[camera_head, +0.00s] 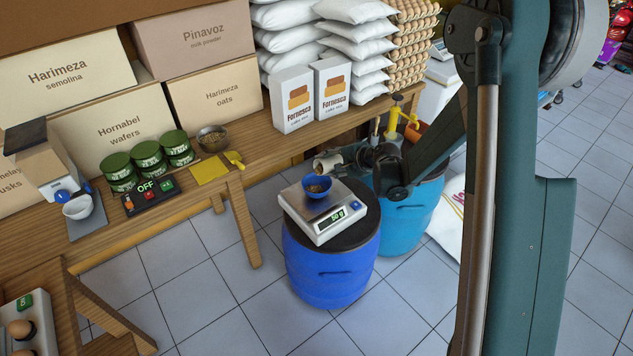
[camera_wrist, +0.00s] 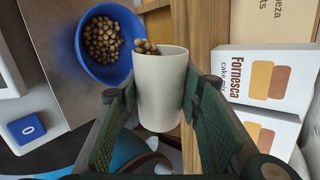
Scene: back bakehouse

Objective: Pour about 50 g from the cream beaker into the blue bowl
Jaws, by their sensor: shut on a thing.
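The cream beaker (camera_wrist: 160,98) is between the two dark green finger pads of my gripper (camera_head: 343,160), which is shut on it. In the head view the beaker (camera_head: 326,162) is tipped, its mouth toward the blue bowl (camera_head: 318,194) just below. In the wrist view several round brown pieces, like nuts, sit at the beaker's mouth, close to the rim of the blue bowl (camera_wrist: 80,59). Similar pieces lie inside the bowl. The bowl stands on a scale (camera_head: 300,208), whose small display seems to read about 50 g. The beaker's inside is mostly hidden.
The scale rests on a blue drum (camera_head: 328,272). A lighter blue drum (camera_head: 410,222) stands behind it to the right. A wooden bench (camera_head: 236,180) at the back holds Fornesca boxes (camera_head: 293,99), green tins (camera_head: 148,154) and a metal bowl (camera_head: 212,136). Tiled floor lies open in front.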

